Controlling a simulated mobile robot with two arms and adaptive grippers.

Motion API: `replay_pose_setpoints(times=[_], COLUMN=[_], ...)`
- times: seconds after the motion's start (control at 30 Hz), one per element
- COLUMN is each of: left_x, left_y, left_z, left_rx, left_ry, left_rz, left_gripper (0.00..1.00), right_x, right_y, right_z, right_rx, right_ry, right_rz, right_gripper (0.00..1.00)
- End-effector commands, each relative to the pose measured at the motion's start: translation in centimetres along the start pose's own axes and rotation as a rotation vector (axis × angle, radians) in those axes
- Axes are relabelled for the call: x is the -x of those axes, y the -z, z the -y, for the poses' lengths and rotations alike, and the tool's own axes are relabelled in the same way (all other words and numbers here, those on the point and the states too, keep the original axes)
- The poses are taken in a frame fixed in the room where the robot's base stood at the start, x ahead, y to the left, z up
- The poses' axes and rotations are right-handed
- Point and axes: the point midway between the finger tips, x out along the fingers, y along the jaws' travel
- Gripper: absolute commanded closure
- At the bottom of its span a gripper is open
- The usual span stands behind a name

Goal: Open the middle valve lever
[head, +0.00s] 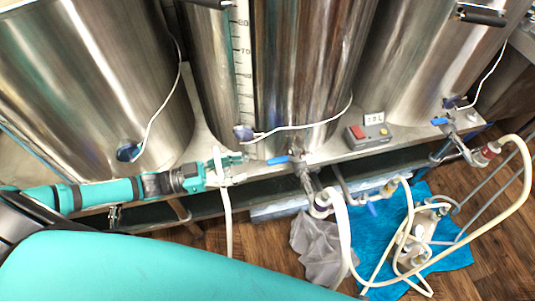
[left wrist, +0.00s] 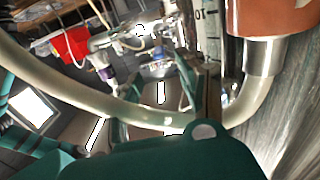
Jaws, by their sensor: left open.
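The middle valve lever (head: 278,160) is a small blue handle on the metal valve (head: 301,170) at the front base of the middle steel tank (head: 300,70). It lies roughly sideways in the head view, pointing left. My left gripper (head: 238,166) is open, just left of the lever and apart from it, with its fingers pointing right. A pale hose (head: 227,215) hangs at the gripper and passes its fingers. In the left wrist view a pale tube (left wrist: 120,108) crosses in front of the gripper's fingers; I cannot make out the lever there. My right gripper is not in view.
Steel tanks stand left (head: 80,80) and right (head: 430,60). A grey box with a red switch (head: 357,132) sits on the shelf right of the middle valve. Another blue lever (head: 440,121) is further right. Hoses, a blue cloth (head: 375,235) and a plastic bag (head: 318,247) lie below.

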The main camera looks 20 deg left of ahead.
Motion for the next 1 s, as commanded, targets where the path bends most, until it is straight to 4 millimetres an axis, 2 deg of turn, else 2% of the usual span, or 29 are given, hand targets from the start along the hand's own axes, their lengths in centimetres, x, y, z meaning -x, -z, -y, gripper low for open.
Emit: replay_pose_setpoints(times=[0.3,0.5,0.7,0.97,1.0], left_x=[-6.3,-9.5,-10.8,-10.9,-10.9], left_y=[0.1,0.1,0.1,0.1,0.1], left_z=[0.0,0.0,0.0,0.0,0.0], left_rx=[-0.001,-0.001,0.000,0.000,0.000], left_ry=[-0.001,-0.001,-0.001,0.000,0.000], left_rz=[-0.007,-0.005,-0.002,-0.001,-0.001], left_gripper=[0.60,0.60,0.60,0.60,0.62], right_x=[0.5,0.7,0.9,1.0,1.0], right_y=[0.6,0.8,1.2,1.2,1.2], right_z=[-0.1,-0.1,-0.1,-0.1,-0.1], right_rx=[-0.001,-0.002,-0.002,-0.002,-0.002], right_ry=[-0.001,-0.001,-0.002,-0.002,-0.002], right_rz=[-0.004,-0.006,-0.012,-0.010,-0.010], right_gripper=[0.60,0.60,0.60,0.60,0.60])
